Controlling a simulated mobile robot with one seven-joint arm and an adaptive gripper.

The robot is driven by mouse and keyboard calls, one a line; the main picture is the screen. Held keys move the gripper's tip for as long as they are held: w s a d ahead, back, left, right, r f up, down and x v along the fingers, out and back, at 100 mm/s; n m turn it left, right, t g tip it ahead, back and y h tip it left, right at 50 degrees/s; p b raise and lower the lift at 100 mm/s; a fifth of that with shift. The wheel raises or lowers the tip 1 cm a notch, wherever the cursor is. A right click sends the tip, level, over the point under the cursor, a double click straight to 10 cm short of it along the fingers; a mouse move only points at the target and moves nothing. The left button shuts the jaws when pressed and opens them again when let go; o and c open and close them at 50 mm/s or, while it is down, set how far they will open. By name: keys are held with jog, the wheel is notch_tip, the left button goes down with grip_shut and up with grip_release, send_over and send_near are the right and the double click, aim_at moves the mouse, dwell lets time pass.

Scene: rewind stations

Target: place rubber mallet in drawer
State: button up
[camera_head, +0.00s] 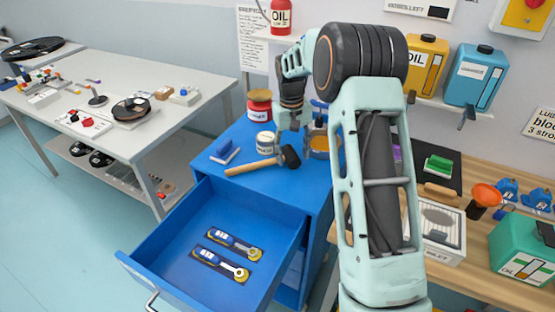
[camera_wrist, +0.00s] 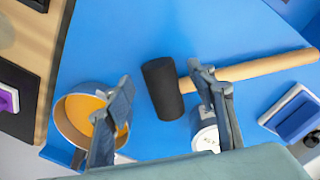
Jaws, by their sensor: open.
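The rubber mallet has a black head and a wooden handle. In the head view the mallet (camera_head: 255,166) lies on top of the blue cabinet, its handle pointing left. In the wrist view the mallet (camera_wrist: 162,88) has its head between my fingertips in the picture, handle running right. My gripper (camera_head: 291,135) is over the cabinet top by the mallet head. In the wrist view my gripper (camera_wrist: 161,76) is open, with no clear grip on the head. The blue drawer (camera_head: 225,200) is pulled open below, with two blue-and-yellow tools inside.
The drawer's left part is bare. A workbench (camera_head: 475,245) with clutter is at right, a white table (camera_head: 135,75) at left.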

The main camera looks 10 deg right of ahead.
jog(key=shift+f, duration=0.9)
jog(key=shift+c, duration=0.2)
jog(key=c, duration=1.3)
grip_shut()
jog(key=shift+w+r, duration=0.1)
